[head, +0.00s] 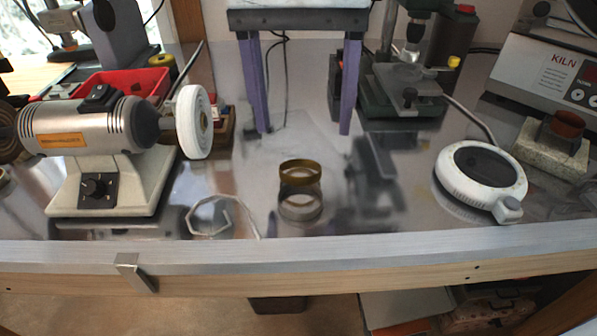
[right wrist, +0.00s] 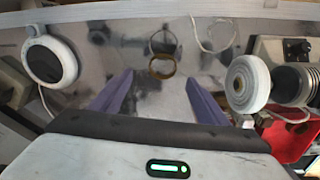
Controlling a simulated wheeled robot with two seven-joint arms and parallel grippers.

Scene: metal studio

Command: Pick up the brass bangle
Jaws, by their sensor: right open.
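The brass bangle (head: 300,179) stands alone on the shiny metal bench top, with its reflection below it in the head view. It also shows in the right wrist view (right wrist: 162,75), in line with the gap between my fingers. My right gripper (head: 304,132) has a pale body and two purple fingers and reaches in from the top of the head view. It is open and empty. Its fingertips (right wrist: 159,78) are spread wider than the bangle and lie a little beyond it in the head view, apart from it. My left gripper is not in view.
A bench grinder (head: 85,128) with a white wheel stands left. A white round hotplate (head: 482,202) lies right, near a drill press (head: 400,85) and a kiln (head: 548,62). A pale wire loop (head: 212,233) lies near the front edge. The bench around the bangle is clear.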

